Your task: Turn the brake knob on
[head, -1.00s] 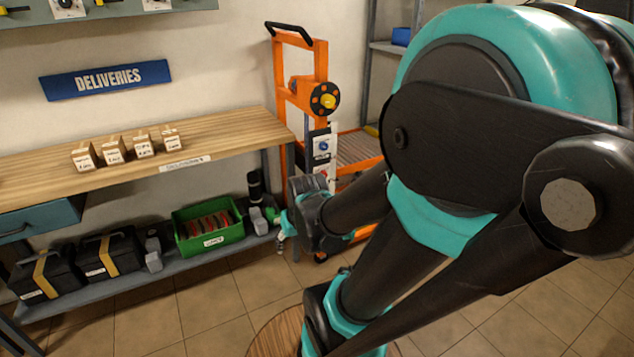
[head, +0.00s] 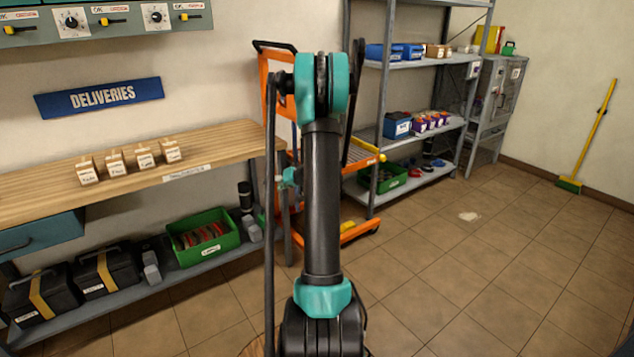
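The orange cart (head: 277,82) stands beyond the right end of the wooden bench, largely hidden behind my raised arm. No knob shows on the visible parts of the cart; the area where a small panel with a blue-and-white knob showed earlier is covered by my arm. A small teal and grey part, which looks like the end of my arm with my gripper (head: 288,178), shows left of my upright arm link, near the bench's right end. Its fingers cannot be made out, and I cannot tell whether it touches anything.
A grey wall panel (head: 112,35) with dials and yellow levers hangs at upper left. The bench (head: 120,192) carries several small boxes. A green bin (head: 205,254) and black cases sit below. Grey shelves (head: 418,64) stand behind right. The floor at right is largely clear.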

